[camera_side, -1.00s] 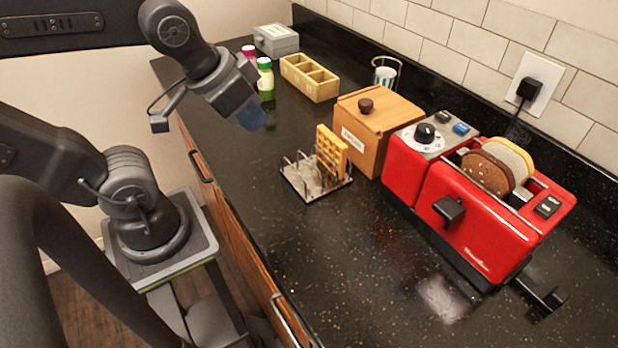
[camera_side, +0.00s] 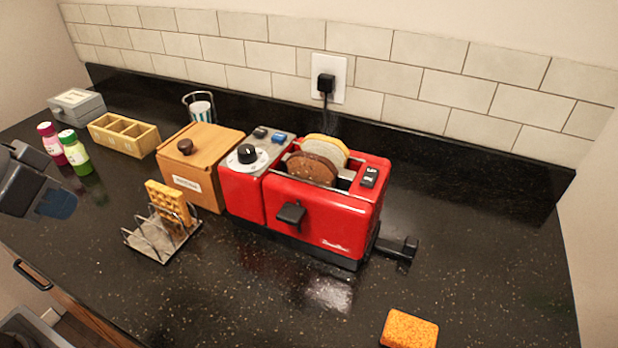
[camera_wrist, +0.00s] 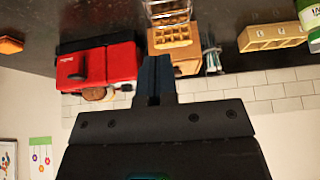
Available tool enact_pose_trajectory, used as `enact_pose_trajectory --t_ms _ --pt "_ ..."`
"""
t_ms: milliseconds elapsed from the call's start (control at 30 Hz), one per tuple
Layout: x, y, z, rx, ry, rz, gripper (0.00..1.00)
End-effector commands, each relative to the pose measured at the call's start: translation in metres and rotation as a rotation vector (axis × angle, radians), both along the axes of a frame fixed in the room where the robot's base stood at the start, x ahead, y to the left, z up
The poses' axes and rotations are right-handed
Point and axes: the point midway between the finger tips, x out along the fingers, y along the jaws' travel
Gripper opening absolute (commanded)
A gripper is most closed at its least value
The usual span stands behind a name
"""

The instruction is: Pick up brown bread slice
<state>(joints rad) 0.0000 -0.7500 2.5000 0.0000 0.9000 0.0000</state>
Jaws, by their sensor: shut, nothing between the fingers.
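The brown bread slice (camera_side: 312,170) stands in a slot of the red toaster (camera_side: 325,218), its upper part sticking out and its lower part hidden. A pale bread slice (camera_side: 325,148) stands right behind it. In the wrist view, which appears upside down, the brown slice (camera_wrist: 94,93) shows at the edge of the toaster (camera_wrist: 108,66). My gripper (camera_side: 58,204) is at the far left of the side view, well away from the bread. In the wrist view my gripper (camera_wrist: 155,65) has its dark fingers together with nothing between them.
A waffle (camera_side: 168,200) stands in a wire rack (camera_side: 160,238) left of the toaster. A wooden box (camera_side: 198,165), a divided tray (camera_side: 124,134) and two bottles (camera_side: 74,152) stand farther left. An orange sponge (camera_side: 409,330) lies at front right. The counter before the toaster is clear.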

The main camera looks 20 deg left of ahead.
Motion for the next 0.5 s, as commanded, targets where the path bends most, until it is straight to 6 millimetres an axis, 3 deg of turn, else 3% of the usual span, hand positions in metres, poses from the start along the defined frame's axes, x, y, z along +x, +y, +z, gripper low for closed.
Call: enact_pose_trajectory --t_ms 300,500 --pt "0.0000 0.0000 0.0000 0.000 0.000 0.000 0.01" --pt "0.0000 0.0000 0.0000 0.000 0.000 0.000 0.20"
